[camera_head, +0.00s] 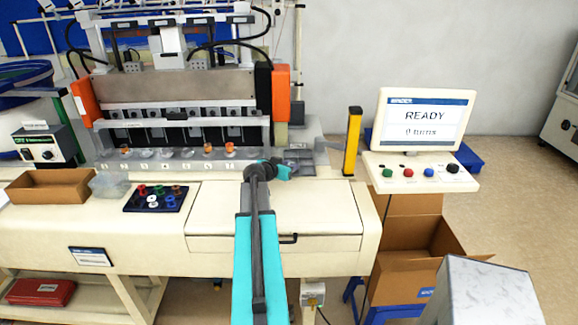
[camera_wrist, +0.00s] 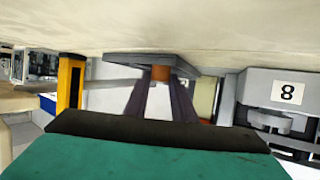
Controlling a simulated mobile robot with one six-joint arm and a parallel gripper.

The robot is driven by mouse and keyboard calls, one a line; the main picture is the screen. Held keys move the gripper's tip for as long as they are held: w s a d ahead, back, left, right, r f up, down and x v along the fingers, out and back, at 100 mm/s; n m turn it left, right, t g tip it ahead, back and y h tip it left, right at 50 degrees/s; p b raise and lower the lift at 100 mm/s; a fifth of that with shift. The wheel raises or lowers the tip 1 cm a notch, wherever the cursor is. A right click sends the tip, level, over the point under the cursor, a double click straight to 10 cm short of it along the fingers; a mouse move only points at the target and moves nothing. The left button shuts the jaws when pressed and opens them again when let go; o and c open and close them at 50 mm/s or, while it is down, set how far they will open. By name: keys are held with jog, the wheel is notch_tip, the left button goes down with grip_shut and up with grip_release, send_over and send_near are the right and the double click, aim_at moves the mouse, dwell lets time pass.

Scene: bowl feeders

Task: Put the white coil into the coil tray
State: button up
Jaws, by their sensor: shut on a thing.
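My gripper (camera_head: 291,169) is at the right end of the winding machine, low over the front of the bench. A grey compartment tray (camera_head: 322,157) lies just right of my gripper. I cannot tell which is the coil tray.
A yellow post (camera_head: 352,141) stands right of the grey tray and shows in the wrist view (camera_wrist: 70,85). A clear tub (camera_head: 109,184) and an open cardboard box (camera_head: 62,186) are at left. A screen (camera_head: 424,121) reads READY. The bench is clear right of the blue tray.

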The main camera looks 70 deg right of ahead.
jog(key=shift+f, duration=0.15)
jog(key=o, duration=1)
jog(key=shift+a+r, duration=0.1)
jog(key=shift+r, duration=0.1)
jog(key=b+v, duration=0.3)
jog(key=v, duration=0.7)
jog(key=shift+a+b, duration=0.25)
jog(key=shift+b, duration=0.1)
jog(key=shift+w+a+r, duration=0.1)
jog(key=shift+a+r, duration=0.25)
jog(key=shift+a, duration=0.25)
